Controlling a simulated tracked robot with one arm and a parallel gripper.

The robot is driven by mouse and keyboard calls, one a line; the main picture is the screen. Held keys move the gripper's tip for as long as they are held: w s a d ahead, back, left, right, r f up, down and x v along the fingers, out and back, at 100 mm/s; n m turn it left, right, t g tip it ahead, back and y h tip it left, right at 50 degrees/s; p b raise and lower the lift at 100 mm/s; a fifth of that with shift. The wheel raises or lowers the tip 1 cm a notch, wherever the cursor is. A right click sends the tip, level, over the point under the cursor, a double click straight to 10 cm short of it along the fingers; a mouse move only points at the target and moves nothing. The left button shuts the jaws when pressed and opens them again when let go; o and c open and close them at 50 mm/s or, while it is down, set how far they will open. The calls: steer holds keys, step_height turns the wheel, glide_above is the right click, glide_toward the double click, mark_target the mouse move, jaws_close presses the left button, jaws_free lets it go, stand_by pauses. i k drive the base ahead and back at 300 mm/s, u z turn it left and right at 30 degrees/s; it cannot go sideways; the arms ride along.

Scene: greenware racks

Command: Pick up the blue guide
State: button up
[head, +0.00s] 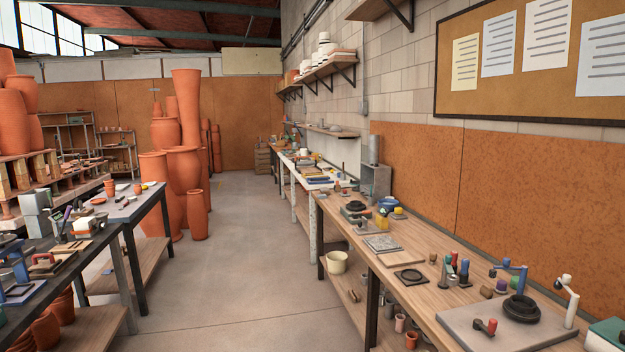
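My gripper is not in view. Several blue things show, and I cannot tell for certain which is the guide. A blue bent bracket-like piece (513,267) stands near the back of the right workbench (440,300), behind a black ring (521,308). A small dark blue upright piece (464,270) stands to its left among small coloured pieces. A blue round thing (388,203) lies farther along this bench. On the left table, a blue frame-like tool (19,291) sits at the picture's left edge, partly cut off.
The concrete floor aisle (245,270) between the benches is clear. Tall terracotta pots (187,110) stand at the back left. A grey slab (480,325) and a white crank-like piece (568,290) are at the right bench's near end. A cream bucket (337,262) sits below.

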mark_target(320, 179)
steer(key=u, duration=0.3)
steer(key=i, duration=1.55)
steer(key=u, duration=0.5)
steer(key=i, duration=1.3)
steer(key=u, duration=0.25)
steer(key=i, duration=4)
steer(key=z, duration=0.45)
steer(key=i, duration=1.3)
steer(key=z, duration=0.4)
